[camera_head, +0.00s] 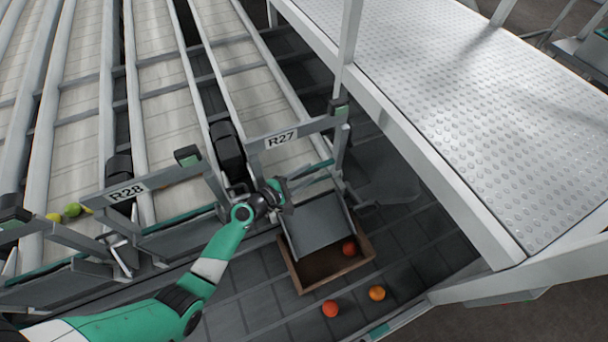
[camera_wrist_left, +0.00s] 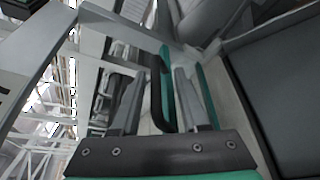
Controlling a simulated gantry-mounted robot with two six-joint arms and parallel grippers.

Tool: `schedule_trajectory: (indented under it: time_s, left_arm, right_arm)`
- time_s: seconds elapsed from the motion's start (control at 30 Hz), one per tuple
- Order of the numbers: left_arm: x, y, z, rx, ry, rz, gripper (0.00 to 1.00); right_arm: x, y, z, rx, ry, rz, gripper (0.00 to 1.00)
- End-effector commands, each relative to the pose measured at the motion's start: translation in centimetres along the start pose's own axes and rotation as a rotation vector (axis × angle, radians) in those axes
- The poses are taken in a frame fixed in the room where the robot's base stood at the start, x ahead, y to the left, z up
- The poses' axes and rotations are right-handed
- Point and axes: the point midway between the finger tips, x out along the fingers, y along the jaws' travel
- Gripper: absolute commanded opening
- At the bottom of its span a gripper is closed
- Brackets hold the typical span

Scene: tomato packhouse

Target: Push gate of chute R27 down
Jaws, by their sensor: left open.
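Chute R27 carries its label on a grey crossbar (camera_head: 281,138) in the head view. Below it a grey sloping plate (camera_head: 318,224) leans out over a brown crate (camera_head: 299,284). A green-edged bar (camera_head: 312,179) spans the chute mouth above the plate. My left gripper (camera_head: 283,193) is at the left side of this mouth, close to the bar. In the left wrist view its two fingers (camera_wrist_left: 158,100) are apart, with a black bar (camera_wrist_left: 158,85) and a green strip (camera_wrist_left: 167,72) showing between them. I cannot tell whether they touch. My right gripper is not in view.
Chute R28 (camera_head: 127,191) stands to the left, with green fruit (camera_head: 72,210) farther left. A red tomato (camera_head: 349,248) is at the crate; a red (camera_head: 330,308) and an orange one (camera_head: 377,293) lie outside it. A metal walkway (camera_head: 480,90) bounds the right.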

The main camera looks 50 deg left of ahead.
Motion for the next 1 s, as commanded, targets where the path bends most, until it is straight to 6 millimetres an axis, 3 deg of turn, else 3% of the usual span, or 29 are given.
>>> schedule_trajectory:
  time_s: [0.17,0.6,0.77,1.0]
  left_arm:
    - [-1.3,0.2,0.0,-0.001,0.001,0.0,0.45]
    - [-10.6,0.1,-0.1,-0.003,0.003,0.0,0.45]
    - [-11.6,0.0,0.0,0.0,0.001,0.0,0.45]
    - [-11.6,0.0,0.0,0.0,0.0,-0.001,0.45]
  right_arm:
    - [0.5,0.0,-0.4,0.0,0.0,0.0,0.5]
    - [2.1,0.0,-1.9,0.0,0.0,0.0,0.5]
    - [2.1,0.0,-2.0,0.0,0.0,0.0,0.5]
    - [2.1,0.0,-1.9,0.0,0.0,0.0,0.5]
